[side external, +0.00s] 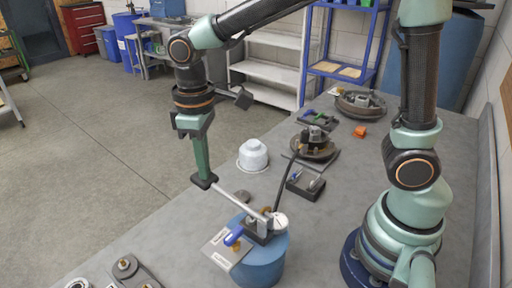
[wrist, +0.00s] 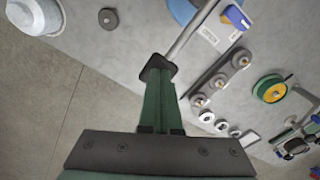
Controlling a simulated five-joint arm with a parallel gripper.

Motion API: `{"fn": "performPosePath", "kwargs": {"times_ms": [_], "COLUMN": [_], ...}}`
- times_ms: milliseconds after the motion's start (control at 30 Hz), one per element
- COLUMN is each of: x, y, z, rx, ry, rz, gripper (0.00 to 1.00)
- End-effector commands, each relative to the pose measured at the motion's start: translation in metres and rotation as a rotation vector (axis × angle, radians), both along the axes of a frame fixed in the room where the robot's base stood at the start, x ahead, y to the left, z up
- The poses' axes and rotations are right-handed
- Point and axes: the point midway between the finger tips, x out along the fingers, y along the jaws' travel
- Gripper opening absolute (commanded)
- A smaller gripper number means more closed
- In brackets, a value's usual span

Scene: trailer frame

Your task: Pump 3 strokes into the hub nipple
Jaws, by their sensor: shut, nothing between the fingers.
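A grease pump stands on a blue bucket (side external: 258,262), with a round white gauge (side external: 280,220) and a blue part (side external: 233,235). Its grey lever (side external: 240,205) slopes up to the left and also shows in the wrist view (wrist: 190,37). My gripper (side external: 204,181) is shut, its green fingers pointing down at the lever's outer end. In the wrist view the fingertips (wrist: 158,72) meet a dark block at that end; whether they press on it I cannot tell. A black hose (side external: 285,185) rises from the pump to the hub (side external: 316,146). The nipple is too small to make out.
A white dome-shaped container (side external: 253,156) and a dark tray of small parts (side external: 305,185) stand on the grey bench behind the pump. Another drum-like assembly (side external: 360,104) is at the back. A plate with several brass-coloured fittings (wrist: 220,80) lies nearby.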

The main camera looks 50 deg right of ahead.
Motion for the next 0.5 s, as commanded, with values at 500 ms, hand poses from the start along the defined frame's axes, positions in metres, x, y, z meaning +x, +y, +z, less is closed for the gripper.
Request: {"fn": "performPosePath", "kwargs": {"times_ms": [500], "x": [0.001], "y": [-0.001], "z": [-0.017], "rx": [-0.002], "ry": [0.003], "rz": [0.000], "gripper": [0.00]}}
